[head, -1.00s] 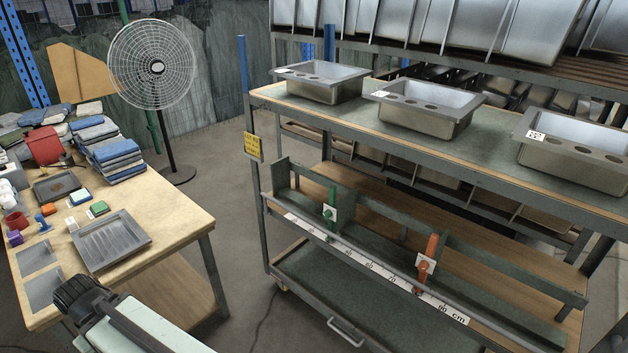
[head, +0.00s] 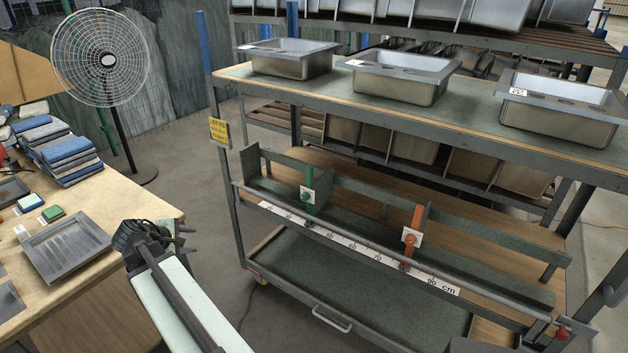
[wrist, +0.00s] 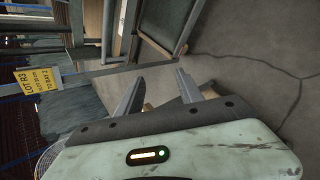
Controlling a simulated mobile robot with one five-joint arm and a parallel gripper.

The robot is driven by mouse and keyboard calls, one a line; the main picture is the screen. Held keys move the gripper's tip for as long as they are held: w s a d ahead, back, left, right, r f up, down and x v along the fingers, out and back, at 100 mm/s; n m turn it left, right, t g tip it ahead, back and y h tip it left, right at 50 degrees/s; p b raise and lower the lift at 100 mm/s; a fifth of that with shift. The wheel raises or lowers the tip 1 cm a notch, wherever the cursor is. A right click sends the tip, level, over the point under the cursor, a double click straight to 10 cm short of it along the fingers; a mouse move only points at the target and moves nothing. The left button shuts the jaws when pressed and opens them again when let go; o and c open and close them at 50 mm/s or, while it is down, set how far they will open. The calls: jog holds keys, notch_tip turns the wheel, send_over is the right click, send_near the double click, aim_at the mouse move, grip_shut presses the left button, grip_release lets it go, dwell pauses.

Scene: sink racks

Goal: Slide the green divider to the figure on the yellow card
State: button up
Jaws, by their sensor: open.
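The green divider (head: 309,188) stands upright on the rail of the cart's middle shelf, with a white plate and green knob at its front. A white scale strip (head: 350,245) with black figures, ending in "cm", runs along the shelf front. The orange divider (head: 412,235) stands further right on it. The yellow card (head: 219,132) hangs on the cart's left post; in the wrist view the card (wrist: 38,80) reads "LOT R3" on top, its middle figure too small to read surely. My gripper (wrist: 155,92) is open and empty, left of the cart and apart from both dividers.
The wooden table (head: 150,205) with a grey tray (head: 68,247) and folded cloths is at left. A fan (head: 100,58) stands behind. Metal sinks (head: 400,77) sit on the cart's top. Bare floor lies between table and cart.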

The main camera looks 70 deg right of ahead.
aim_at(308, 172)
jog(key=s+d+r+n+g+h+b, duration=0.1)
jog(key=s+d+r+n+h+b, duration=0.1)
jog(key=s+d, duration=0.6)
jog(key=s+d+r+n+g+h+b, duration=0.2)
jog(key=s+d+n, duration=0.3)
jog(key=d, duration=0.8)
jog(key=s+d+r+n+g+h+b, duration=0.2)
jog(key=s+d+r+n+h, duration=0.1)
jog(key=s+d, duration=0.8)
jog(key=shift+s+d+r+n+h, duration=0.15)
jog(key=shift+s+r+n+h, duration=0.2)
jog(key=shift+r+h, duration=0.35)
jog(key=x, duration=0.7)
jog(key=shift+d, duration=0.35)
grip_shut()
